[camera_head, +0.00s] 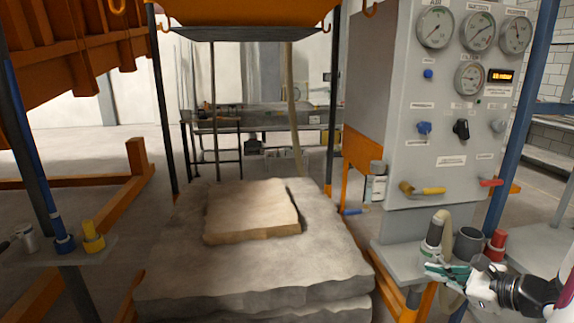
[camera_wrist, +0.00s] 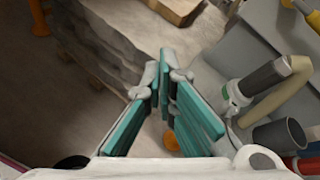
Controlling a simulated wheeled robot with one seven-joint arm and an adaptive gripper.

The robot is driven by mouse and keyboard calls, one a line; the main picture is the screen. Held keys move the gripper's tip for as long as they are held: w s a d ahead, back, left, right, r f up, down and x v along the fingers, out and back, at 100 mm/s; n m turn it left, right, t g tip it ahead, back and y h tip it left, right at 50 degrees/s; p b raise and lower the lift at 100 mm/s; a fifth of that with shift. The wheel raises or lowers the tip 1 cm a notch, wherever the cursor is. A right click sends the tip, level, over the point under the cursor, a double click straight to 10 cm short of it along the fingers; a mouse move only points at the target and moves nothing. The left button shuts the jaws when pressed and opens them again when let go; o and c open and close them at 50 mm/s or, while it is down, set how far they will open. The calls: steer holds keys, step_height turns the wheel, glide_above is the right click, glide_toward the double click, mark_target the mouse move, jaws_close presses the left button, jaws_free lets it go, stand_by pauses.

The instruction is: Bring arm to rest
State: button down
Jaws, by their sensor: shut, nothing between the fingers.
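My gripper (camera_head: 430,269), with teal finger pads, is at the lower right of the head view, in front of the small grey shelf on the control panel. In the wrist view my gripper (camera_wrist: 165,68) has its fingers drawn together at the tips with nothing between them. The arm reaches in from the right edge of the head view. The fingertips are close to the hose nozzle (camera_head: 434,233); whether they touch it cannot be told. In the wrist view the hose nozzle (camera_wrist: 258,82) lies to the right of the fingers, apart from them.
A dark grey cup (camera_head: 467,243) and a red-topped item (camera_head: 496,245) stand beside the nozzle. The control panel (camera_head: 447,110) with gauges rises behind. A grey stone bed (camera_head: 330,255) carrying a tan slab (camera_head: 252,208) fills the middle. Open floor shows at the far left.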

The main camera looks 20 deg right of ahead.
steer(key=w+a+r+n+g+y, duration=0.1)
steer(key=a+r+n+g+y, duration=0.3)
steer(key=a+n, duration=0.5)
steer(key=a+r+n+g+y, duration=0.1)
steer(key=a+r+n+g, duration=0.4)
steer(key=a, duration=0.9)
steer(key=s+a+r+n+h+p, duration=0.1)
steer(key=s+a+r+n+h, duration=0.6)
steer(key=s+n, duration=0.6)
steer(key=shift+s+a+r+n+p, duration=0.15)
steer(key=shift+a+r+n+p, duration=0.15)
steer(key=shift+a+r+n, duration=0.65)
steer(key=shift+d, duration=0.1)
